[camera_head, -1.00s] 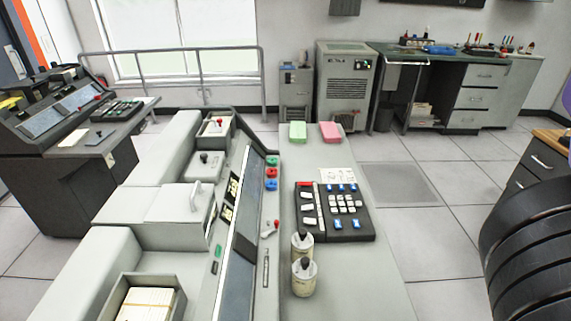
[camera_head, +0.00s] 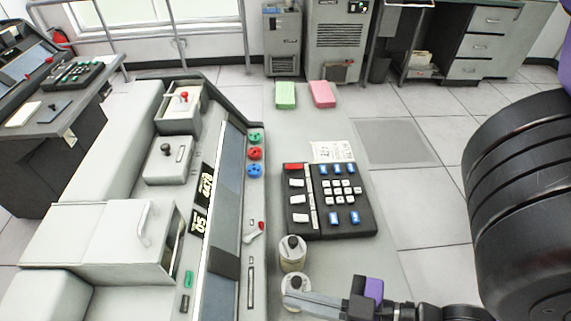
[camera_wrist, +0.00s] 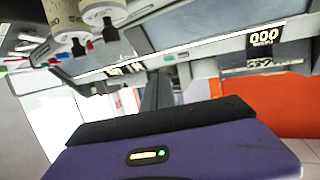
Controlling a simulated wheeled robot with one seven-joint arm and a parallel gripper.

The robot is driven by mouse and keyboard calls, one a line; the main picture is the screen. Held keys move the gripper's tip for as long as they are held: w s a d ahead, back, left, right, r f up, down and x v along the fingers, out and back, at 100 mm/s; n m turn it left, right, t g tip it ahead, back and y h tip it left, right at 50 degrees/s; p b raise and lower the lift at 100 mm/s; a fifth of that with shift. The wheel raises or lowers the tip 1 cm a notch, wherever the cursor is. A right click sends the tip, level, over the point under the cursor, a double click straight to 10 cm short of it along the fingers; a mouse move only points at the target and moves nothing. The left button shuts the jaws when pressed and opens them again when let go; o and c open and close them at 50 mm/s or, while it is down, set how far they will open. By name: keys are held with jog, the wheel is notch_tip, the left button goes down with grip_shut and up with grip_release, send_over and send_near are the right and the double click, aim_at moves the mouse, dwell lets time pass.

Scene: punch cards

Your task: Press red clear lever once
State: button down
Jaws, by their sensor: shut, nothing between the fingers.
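A small lever with a red tip (camera_head: 261,226) and a pale base sits on the console's right strip, left of the keypad, in the head view. My gripper (camera_head: 289,298) reaches in from the lower right, with its purple part behind the pale fingers. The fingers are shut and empty, in front of the nearer cream canister, below and right of the lever and apart from it in the picture. The wrist view shows my purple gripper housing; I cannot clearly pick out the lever there.
A black keypad (camera_head: 328,202) with a red key lies to the right. Green, red (camera_head: 255,153) and blue knobs sit farther up the console. Green and pink card stacks (camera_head: 322,94) lie at the far end.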

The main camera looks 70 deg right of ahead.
jog(key=w+d+f+m+g+h+p, duration=0.2)
jog(key=w+d+f+m+h+p, duration=0.15)
jog(key=w+d+m, duration=0.45)
jog(key=w+d+f+m+g+h+p, duration=0.2)
jog(key=w+d+m+p, duration=0.35)
jog(key=d+m, duration=0.4)
jog(key=w+d+r+m+g+p, duration=0.1)
jog(key=d+r+m+p, duration=0.1)
jog(key=d+m, duration=0.5)
jog(key=w+d+r+m+g+y+p, duration=0.1)
jog(key=d+m, duration=0.6)
jog(key=d, duration=0.7)
notch_tip(320, 180, up, 2)
jog(key=shift+w+r+g+p, duration=0.25)
jog(key=shift+w+g+p, duration=0.25)
jog(key=shift+g+p, duration=0.4)
jog(key=shift+a+f, duration=0.1)
jog(key=b, duration=0.8)
send_over(287, 168)
jog(key=f, duration=0.6)
jog(key=shift+w+a+f, duration=0.15)
jog(key=shift+w+f, duration=0.05)
jog(key=shift+f, duration=0.05)
jog(key=shift+s+f+b, duration=0.15)
jog(key=shift+f+b, duration=0.15)
jog(key=shift+f, duration=0.75)
jog(key=shift+f, duration=0.15)
